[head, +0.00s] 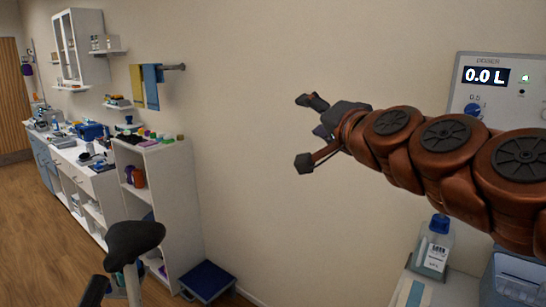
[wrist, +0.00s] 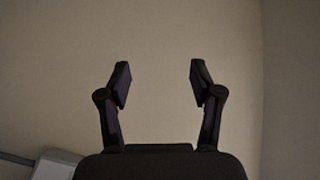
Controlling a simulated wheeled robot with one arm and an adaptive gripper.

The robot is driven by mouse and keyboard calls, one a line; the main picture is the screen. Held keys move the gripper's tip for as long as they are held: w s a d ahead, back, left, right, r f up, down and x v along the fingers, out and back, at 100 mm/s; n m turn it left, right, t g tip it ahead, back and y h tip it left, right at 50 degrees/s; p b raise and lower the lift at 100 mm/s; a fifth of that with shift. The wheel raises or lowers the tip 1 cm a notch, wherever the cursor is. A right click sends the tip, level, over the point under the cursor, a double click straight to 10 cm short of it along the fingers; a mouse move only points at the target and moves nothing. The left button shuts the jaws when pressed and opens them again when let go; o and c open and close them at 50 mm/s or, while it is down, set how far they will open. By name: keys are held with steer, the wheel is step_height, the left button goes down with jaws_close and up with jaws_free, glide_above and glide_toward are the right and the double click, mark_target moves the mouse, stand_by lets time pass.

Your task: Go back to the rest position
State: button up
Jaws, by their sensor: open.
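My gripper (head: 308,132) is at the end of my brown arm, which reaches in from the right of the head view. The gripper is raised in front of the bare beige wall and points left. Its two dark fingers are spread wide and hold nothing.
A dispenser panel (head: 500,75) reading 0.0 L is on the right, behind my arm. Below it a bottle (head: 435,250) stands on a surface. White shelving (head: 175,185), a cluttered counter and a black stool seat (head: 133,241) are on the left. A blue step (head: 208,279) is on the floor.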

steer(key=s+a+f+n+g, duration=0.1)
steer(key=s+f+n+g, duration=0.2)
steer(key=f, duration=0.5)
steer(key=s+a+f+n+g+h, duration=0.1)
steer(key=s+f+g, duration=0.2)
steer(key=s+f, duration=0.3)
steer(key=s+a+f+n+g, duration=0.1)
steer(key=s+f+n+g, duration=0.15)
steer(key=f, duration=0.65)
steer(key=s+d+f+g+h, duration=0.2)
steer(key=s+d+f+g, duration=0.3)
steer(key=s+f, duration=0.3)
steer(key=s+d+f+g+h, duration=0.3)
steer(key=s+d+f+g, duration=0.2)
steer(key=s, duration=1)
steer(key=d+f, duration=0.3)
steer(key=shift+s+d+n+h, duration=0.2)
steer(key=shift+s+n+h, duration=0.1)
steer(key=shift+s+n, duration=0.1)
